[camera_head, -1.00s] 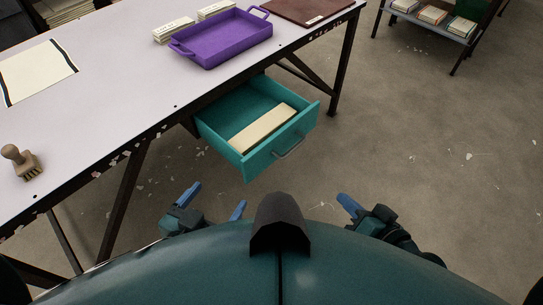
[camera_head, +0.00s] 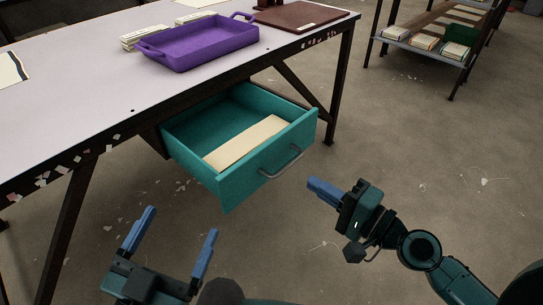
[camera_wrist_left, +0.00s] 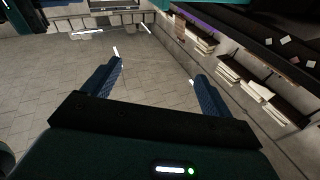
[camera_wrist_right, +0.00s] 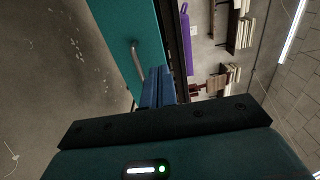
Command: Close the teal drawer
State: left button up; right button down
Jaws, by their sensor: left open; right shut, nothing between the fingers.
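The teal drawer (camera_head: 238,146) is pulled out from under the table in the head view, with a cream folded piece (camera_head: 245,143) inside it. Its grey handle (camera_head: 282,163) is on the front panel. My right gripper (camera_head: 322,190) is shut and empty, just in front of the drawer front, to the right of and below the handle. In the right wrist view its closed fingers (camera_wrist_right: 157,87) point toward the teal front, close by the handle (camera_wrist_right: 137,62); I cannot tell whether they touch. My left gripper (camera_head: 178,240) is open and empty, low at the left, apart from the drawer.
The table (camera_head: 60,95) carries a purple tray (camera_head: 200,45), paper stacks (camera_head: 140,38) and a brown board (camera_head: 300,17). Dark table legs (camera_head: 342,80) stand beside the drawer. A shelf (camera_head: 425,45) stands at the back right. The floor (camera_head: 430,130) to the right is clear.

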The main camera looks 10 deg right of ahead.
aim_at(262, 151)
pick_arm(q)
jog(key=p, duration=0.2)
jog(key=shift+s+a+m+y+p, duration=0.15)
jog(key=shift+a+m+y+p, duration=0.15)
jog(key=shift+m+p, duration=0.1)
pick_arm(e)
jog(key=x, duration=1.2)
jog(key=shift+a, duration=0.1)
